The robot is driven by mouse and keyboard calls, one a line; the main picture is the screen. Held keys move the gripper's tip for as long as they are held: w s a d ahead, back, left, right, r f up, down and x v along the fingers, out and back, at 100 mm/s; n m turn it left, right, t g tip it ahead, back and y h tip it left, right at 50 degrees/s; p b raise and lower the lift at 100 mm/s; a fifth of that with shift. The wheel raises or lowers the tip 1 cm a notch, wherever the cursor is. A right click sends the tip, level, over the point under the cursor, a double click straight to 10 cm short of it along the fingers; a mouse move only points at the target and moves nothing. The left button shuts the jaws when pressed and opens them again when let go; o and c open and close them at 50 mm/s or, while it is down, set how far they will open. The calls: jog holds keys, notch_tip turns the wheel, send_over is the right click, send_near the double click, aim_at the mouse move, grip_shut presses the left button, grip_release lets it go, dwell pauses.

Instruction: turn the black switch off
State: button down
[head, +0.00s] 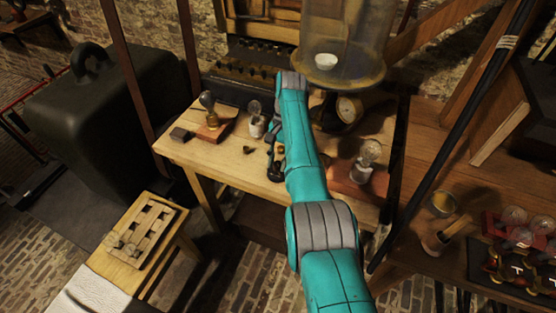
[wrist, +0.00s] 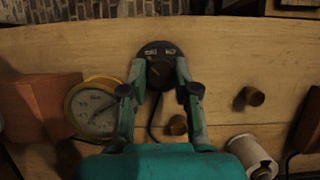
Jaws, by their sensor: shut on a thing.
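The black switch (wrist: 152,48) is a round dark plate with small pale markings, too small to read, and a dark knob (wrist: 160,73) at its front. It sits on the pale wooden table (wrist: 70,45) in the wrist view. My gripper (wrist: 160,68) has one finger on each side of the knob and is shut on it. In the head view my gripper (head: 275,168) is low over the table, partly behind my teal arm.
A brass gauge (wrist: 95,107) stands close left of my fingers. Bulbs on wooden blocks (head: 212,128) (head: 352,184) flank my arm. A glass vessel (head: 345,40) stands behind.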

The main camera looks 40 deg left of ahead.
jog(key=c, duration=0.9)
grip_release()
jog(key=shift+o, duration=0.2)
jog(key=v, duration=0.7)
jog(key=shift+r, duration=0.2)
jog(key=shift+w, duration=0.1)
